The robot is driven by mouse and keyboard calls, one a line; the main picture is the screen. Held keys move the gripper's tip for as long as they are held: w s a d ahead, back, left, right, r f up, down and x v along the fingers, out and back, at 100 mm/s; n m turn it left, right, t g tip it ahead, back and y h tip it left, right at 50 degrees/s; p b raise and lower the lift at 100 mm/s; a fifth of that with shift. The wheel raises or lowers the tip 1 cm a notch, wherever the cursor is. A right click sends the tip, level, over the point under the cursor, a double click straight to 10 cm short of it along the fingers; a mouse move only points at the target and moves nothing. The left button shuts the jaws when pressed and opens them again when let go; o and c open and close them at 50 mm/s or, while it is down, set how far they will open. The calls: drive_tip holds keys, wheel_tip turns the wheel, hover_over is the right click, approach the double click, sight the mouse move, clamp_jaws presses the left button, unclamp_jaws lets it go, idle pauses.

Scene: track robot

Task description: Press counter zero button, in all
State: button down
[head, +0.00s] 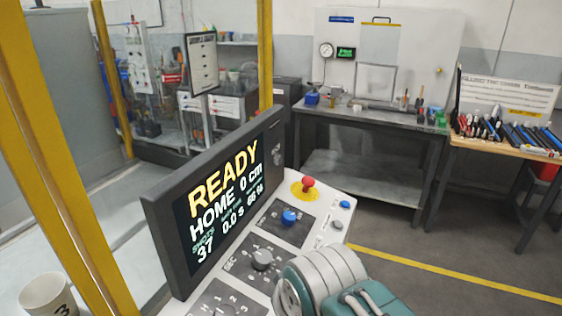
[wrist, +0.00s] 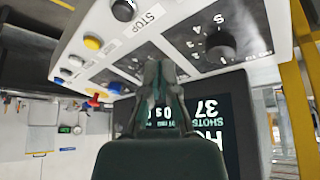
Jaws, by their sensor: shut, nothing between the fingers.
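The control console (head: 325,215) has an angled panel and a dark screen (head: 228,200) reading READY, HOME 0 cm and shots 37. On its right edge are a small blue button (head: 345,204) and a small grey button (head: 337,225); their labels are too small to read, so I cannot tell which is counter zero. In the wrist view my gripper (wrist: 160,68) is shut and empty, in front of the panel and screen. I cannot tell whether it touches anything. A black button (wrist: 123,10), a yellow button (wrist: 92,42) and a STOP label show there. The fingertips are hidden in the head view.
A yellow post (head: 60,150) and a cup (head: 47,294) are left. Floor beyond the console is clear.

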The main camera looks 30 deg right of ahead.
drive_tip(key=n+t+h, duration=0.2)
drive_tip(key=n+t, duration=0.7)
drive_tip(key=t, duration=0.4)
approach(279, 160)
drive_tip(key=w+d, duration=0.1)
drive_tip(key=d, duration=0.9)
drive_tip(key=shift+a, duration=0.2)
drive_tip(key=shift+w+a, duration=0.1)
drive_tip(key=w+a, duration=0.5)
drive_tip(key=w, duration=0.1)
drive_tip(key=shift+w+a, duration=0.35)
drive_tip(key=shift+w+a, duration=0.25)
